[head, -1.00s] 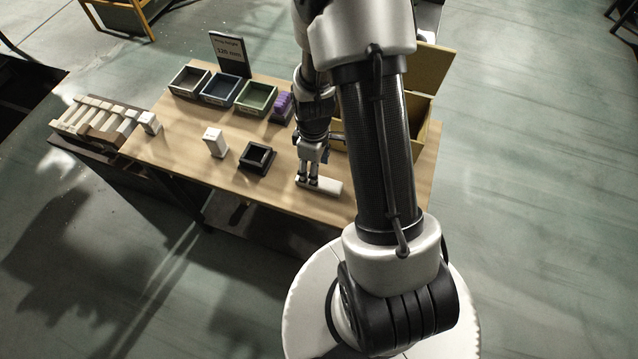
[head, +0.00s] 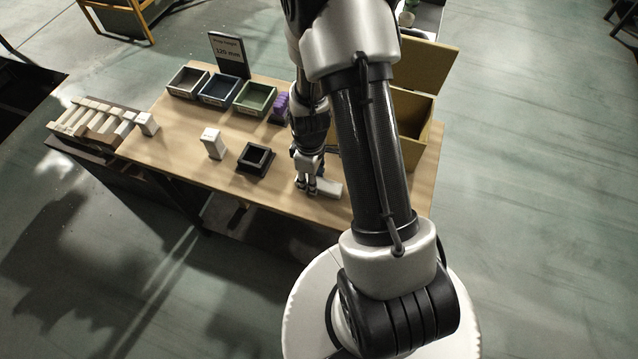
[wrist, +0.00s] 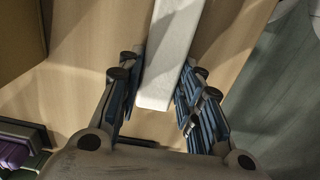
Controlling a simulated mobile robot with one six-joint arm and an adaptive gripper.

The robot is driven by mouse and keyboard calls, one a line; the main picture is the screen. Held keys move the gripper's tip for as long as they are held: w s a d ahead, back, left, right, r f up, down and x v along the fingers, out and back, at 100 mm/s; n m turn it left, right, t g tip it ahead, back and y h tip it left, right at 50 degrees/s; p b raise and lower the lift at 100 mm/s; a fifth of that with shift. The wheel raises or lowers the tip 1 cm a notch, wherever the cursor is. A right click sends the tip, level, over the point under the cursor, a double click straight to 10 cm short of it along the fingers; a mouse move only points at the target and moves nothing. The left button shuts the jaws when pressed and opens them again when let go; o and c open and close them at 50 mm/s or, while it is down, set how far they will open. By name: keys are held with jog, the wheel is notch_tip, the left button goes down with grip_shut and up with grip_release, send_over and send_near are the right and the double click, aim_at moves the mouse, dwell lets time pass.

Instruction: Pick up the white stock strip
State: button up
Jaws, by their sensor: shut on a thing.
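The white stock strip (head: 328,188) lies on the wooden table near its front edge, partly hidden by my gripper in the head view. In the wrist view the strip (wrist: 168,58) runs from the top edge down to between my fingers. My gripper (head: 305,188) is down at the strip's left end in the head view. In the wrist view my gripper (wrist: 157,100) has its blue-padded fingers on both sides of the strip's end, shut on it. I cannot tell whether the strip is clear of the table.
A black square holder (head: 255,159) and a white upright block (head: 213,144) stand left of my gripper. Grey, blue and green trays (head: 220,90) and a sign (head: 229,54) stand behind. An open yellow box (head: 412,122) is at the right. A rack of pale blocks (head: 92,120) is far left.

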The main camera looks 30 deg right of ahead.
jog(key=c, duration=0.4)
